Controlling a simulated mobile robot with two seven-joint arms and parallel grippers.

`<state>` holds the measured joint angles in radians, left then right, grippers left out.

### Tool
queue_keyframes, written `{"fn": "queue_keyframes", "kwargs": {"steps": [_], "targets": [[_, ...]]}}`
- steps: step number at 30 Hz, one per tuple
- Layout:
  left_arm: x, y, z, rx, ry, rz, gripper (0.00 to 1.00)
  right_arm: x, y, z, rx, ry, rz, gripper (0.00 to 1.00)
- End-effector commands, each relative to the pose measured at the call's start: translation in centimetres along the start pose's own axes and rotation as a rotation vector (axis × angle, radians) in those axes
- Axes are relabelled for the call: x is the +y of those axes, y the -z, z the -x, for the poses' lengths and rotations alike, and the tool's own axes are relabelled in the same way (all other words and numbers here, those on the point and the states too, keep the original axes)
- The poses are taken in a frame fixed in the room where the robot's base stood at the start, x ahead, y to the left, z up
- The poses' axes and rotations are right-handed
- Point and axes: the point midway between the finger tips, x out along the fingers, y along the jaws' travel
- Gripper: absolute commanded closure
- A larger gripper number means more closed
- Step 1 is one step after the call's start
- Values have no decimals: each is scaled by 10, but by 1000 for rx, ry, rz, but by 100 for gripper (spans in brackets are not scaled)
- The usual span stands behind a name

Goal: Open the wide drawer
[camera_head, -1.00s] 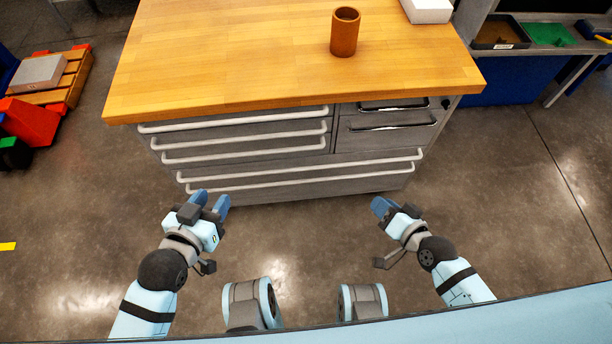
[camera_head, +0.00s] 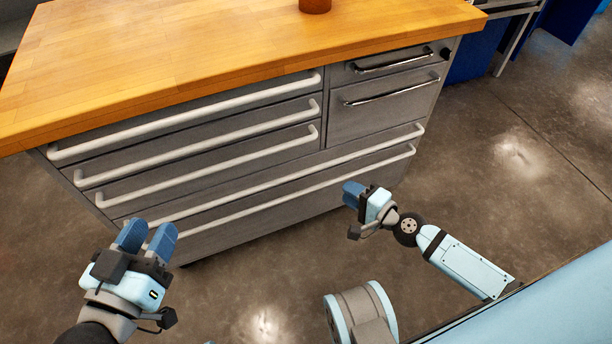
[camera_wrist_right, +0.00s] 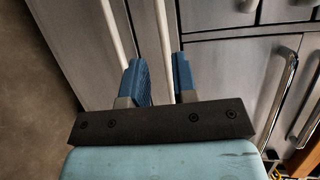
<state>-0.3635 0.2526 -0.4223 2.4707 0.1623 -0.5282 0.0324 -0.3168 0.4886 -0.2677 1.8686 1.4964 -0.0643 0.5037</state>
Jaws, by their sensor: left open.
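The grey cabinet has two full-width drawers at its bottom. The upper wide drawer has a long white bar handle (camera_head: 290,182), and the lower wide drawer has a similar bar (camera_head: 290,206). Both drawers look shut. My left gripper (camera_head: 147,236) is open and empty, over the left ends of these bars in the head view; contact cannot be told. My right gripper (camera_head: 352,192) is in front of the lower wide drawer, toward its right part. In the right wrist view its fingers (camera_wrist_right: 161,82) are apart, and a white bar (camera_wrist_right: 165,45) runs between them in the picture, apparently beyond the tips.
Above are several narrower drawers with white bars (camera_head: 200,145) and two small right drawers with chrome handles (camera_head: 392,90). The wooden top (camera_head: 170,50) overhangs the fronts and carries a brown cup (camera_head: 314,5). Concrete floor (camera_head: 520,190) is clear at right.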

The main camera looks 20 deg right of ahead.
Motion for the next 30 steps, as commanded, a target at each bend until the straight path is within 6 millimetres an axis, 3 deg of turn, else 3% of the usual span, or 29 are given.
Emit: {"fn": "queue_keyframes", "kwargs": {"steps": [18,24,30], "targets": [[6,-2,3,-38,-1,69,57,-2,0,-114,0,1,2,74],[6,-2,3,-35,0,63,57,-2,-1,-131,-1,0,3,74],[6,-2,3,-34,-1,61,57,-1,-1,-133,-1,-1,3,74]]}}
